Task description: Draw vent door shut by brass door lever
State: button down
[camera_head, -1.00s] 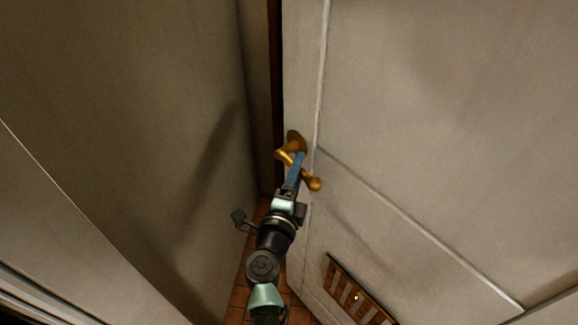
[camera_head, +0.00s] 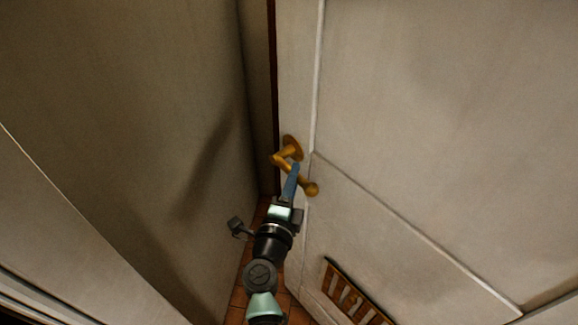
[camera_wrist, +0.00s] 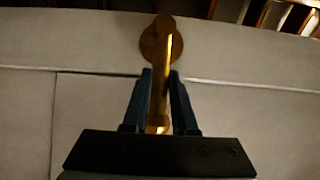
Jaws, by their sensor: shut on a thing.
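The vent door (camera_head: 420,120) is a pale panelled door filling the right of the head view, with a slatted vent (camera_head: 350,298) low down. Its brass door lever (camera_head: 308,187) sticks out near the door's left edge from a round brass plate (camera_head: 292,146). My gripper (camera_head: 291,180) is shut on the lever, its blue fingers across the bar. In the wrist view the lever (camera_wrist: 175,60) runs between the two fingers (camera_wrist: 160,100), with the round plate behind it.
A pale wall (camera_head: 120,120) stands to the left of my arm. A narrow dark gap (camera_head: 272,90) shows along the door's left edge. Reddish floor tiles (camera_head: 238,300) show in the narrow space between wall and door.

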jog(key=s+a+n+y+p, duration=0.1)
jog(key=s+a+y, duration=0.1)
jog(key=s+a, duration=0.2)
jog(key=shift+s+a+n+t+p, duration=0.3)
jog(key=shift+s+a, duration=0.1)
jog(key=shift+s, duration=0.8)
jog(key=s+a+n+y, duration=0.2)
jog(key=s+a+y, duration=0.1)
jog(key=s, duration=0.5)
jog(key=shift+a+y, duration=0.3)
jog(key=shift+a, duration=0.55)
